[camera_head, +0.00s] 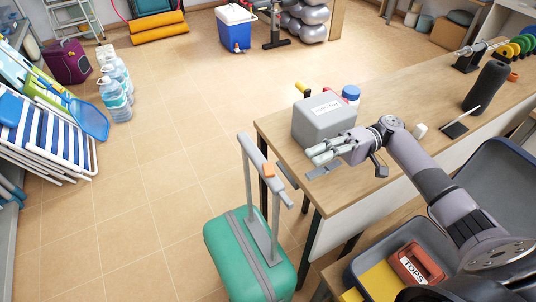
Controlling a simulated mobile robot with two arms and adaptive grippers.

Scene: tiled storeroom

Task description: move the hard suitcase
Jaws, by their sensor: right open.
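The green hard suitcase (228,262) stands upright on the tiled floor at the bottom centre, left of the table. Its grey telescopic handle is pulled up, with a slanted grip bar and an orange button. A grey band runs down the shell, and the suitcase's lower part is cut off by the picture edge. My right gripper (317,154) is open and empty above the table's near left corner, in front of a grey box. Its fingers point left toward the suitcase handle, and a gap separates them in the picture. My left gripper is not in view.
The wooden table (430,104) holds the grey box (318,117), a blue-lidded jar (351,93) and a dark roller (486,86). A tray with a TOPS box (416,264) lies at the bottom right. Water bottles (115,97) and striped loungers (50,135) stand left. The central floor is clear.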

